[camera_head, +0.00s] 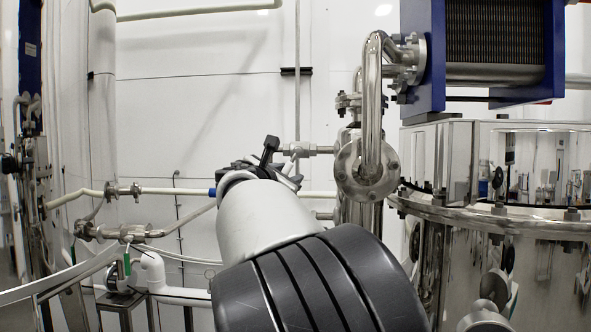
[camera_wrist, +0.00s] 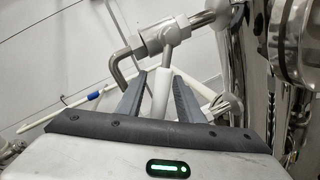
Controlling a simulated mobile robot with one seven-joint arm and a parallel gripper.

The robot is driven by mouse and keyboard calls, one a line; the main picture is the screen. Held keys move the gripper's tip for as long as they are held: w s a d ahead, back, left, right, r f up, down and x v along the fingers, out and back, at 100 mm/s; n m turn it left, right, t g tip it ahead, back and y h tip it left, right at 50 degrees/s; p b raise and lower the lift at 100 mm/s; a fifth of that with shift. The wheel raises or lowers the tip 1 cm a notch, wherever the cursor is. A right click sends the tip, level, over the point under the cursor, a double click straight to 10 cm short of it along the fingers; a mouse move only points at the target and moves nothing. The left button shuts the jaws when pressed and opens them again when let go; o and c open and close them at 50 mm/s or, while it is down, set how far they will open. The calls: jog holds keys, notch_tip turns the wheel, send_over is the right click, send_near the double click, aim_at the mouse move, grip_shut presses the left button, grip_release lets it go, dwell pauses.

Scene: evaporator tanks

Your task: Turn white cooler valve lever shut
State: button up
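The white valve lever (camera_wrist: 161,92) hangs down from a small valve (camera_wrist: 160,36) on a metal pipe in the wrist view. My gripper (camera_wrist: 158,76) is open, with one dark finger on each side of the lever. A narrow gap shows left of the lever; whether the right finger touches it I cannot tell. A bent metal pipe end (camera_wrist: 122,66) sits just left of the left finger. In the head view the valve (camera_head: 300,149) shows beyond my arm, which hides most of my gripper and the lever.
A shiny vertical pipe with a flange (camera_head: 366,168) stands right of the valve. A large polished tank (camera_head: 500,240) fills the right side, under a blue-framed cooler (camera_head: 494,45). Thin pipes (camera_head: 160,191) run along the white wall at the left. Free room lies above and left of the valve.

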jog(key=shift+w, duration=0.35)
grip_shut()
jog(key=shift+d+f, duration=0.1)
jog(key=shift+s+d+f+n+t+b, duration=0.1)
jog(key=shift+d+n+t+b, duration=0.15)
jog(key=shift+d+n+b, duration=0.65)
jog(key=shift+w+d+f+n+t+b, duration=0.1)
jog(key=shift+d+n+t+b, duration=0.35)
jog(key=shift+n, duration=0.85)
jog(key=shift+s+d+n+t+b, duration=0.1)
jog(key=shift+d+n+b, duration=0.3)
jog(key=shift+n+b, duration=0.6)
